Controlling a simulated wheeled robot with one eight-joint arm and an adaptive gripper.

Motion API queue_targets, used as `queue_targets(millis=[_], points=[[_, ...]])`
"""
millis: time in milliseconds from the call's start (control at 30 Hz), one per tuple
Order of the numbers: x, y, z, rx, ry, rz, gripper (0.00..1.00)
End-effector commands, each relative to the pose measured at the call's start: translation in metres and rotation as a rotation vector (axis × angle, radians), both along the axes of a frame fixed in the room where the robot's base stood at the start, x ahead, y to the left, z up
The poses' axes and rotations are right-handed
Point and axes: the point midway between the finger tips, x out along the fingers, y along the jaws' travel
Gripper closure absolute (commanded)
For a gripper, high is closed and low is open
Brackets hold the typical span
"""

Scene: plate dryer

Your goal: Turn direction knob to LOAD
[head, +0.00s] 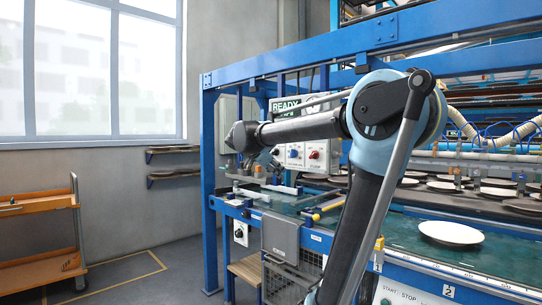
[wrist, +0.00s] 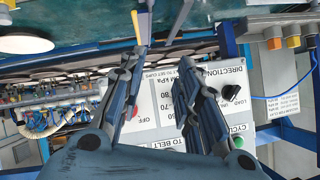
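In the wrist view, a white control panel (wrist: 262,82) carries the word DIRECTION and a dark knob (wrist: 231,91) with LOAD lettering beside it. The knob's pointer is too small to read surely. My gripper (wrist: 159,28) is open and empty, its two fingers apart in front of the panel. The right finger covers part of the panel. The knob shows to the right of this finger; I cannot tell whether they touch. In the head view, my gripper (head: 268,166) is small and dark, beside a panel with blue and red knobs.
A blue machine frame (head: 209,190) surrounds the belt, which holds several plates (head: 451,233). A lower white box has a black knob (head: 239,233). A READY sign (head: 286,106) hangs above. An orange cart (head: 40,240) stands left; floor between is clear.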

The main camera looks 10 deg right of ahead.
Motion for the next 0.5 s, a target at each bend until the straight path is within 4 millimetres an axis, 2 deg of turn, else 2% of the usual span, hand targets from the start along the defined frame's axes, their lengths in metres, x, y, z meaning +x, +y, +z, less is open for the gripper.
queue_targets(millis=[33, 100, 200, 333, 500], points=[[0.019, 0.016, 0.019, 0.010, -0.072, -0.010, 0.69], [0.041, 0.034, 0.043, 0.032, -0.177, -0.029, 0.69], [0.064, 0.057, 0.069, 0.065, -0.298, -0.045, 0.69], [0.082, 0.076, 0.091, 0.098, -0.400, -0.052, 0.69], [0.092, 0.082, 0.098, 0.115, -0.445, -0.056, 0.69]])
